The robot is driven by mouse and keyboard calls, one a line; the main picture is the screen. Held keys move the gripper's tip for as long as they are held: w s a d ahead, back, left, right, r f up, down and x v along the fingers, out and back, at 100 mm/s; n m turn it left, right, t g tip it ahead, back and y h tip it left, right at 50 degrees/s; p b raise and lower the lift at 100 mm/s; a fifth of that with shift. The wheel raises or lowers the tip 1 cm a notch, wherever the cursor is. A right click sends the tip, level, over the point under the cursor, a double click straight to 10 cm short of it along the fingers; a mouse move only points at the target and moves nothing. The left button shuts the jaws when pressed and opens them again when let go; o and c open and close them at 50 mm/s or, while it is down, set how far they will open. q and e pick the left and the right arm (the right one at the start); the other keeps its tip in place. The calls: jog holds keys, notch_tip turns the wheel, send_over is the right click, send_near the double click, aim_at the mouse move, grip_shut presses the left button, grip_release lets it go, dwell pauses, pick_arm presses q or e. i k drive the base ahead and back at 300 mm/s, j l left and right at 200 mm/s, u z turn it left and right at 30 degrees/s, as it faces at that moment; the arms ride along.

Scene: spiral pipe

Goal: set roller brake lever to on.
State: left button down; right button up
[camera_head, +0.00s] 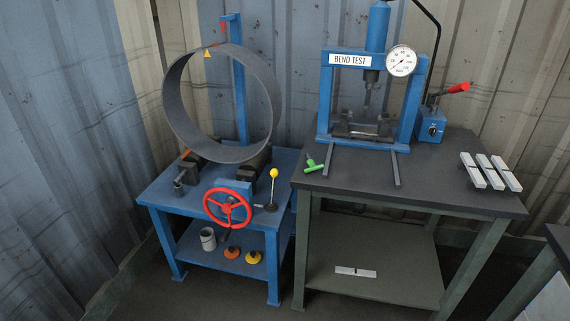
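A lever with a yellow ball knob (274,173) stands nearly upright on a small dark base at the right front of the blue roller stand (152,196). It looks like the roller brake lever, but I cannot read any on or off marking. A large grey pipe ring (172,112) rests upright on dark rollers on the stand. A red handwheel (228,205) is mounted at the stand's front, left of the lever. Neither of my grippers is in view.
A dark-topped bench (440,190) stands close to the right, carrying a blue bend test press (322,110), a green-handled tool (314,165) and several pale bars (490,170). A grey cup (208,238) and orange and yellow discs sit on the stand's lower shelf. Corrugated walls close off the back.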

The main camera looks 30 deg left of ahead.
aim_at(273, 172)
jog(key=i+l, duration=0.15)
jog(key=i, duration=0.3)
jog(key=i+l, duration=0.15)
jog(key=i, duration=0.3)
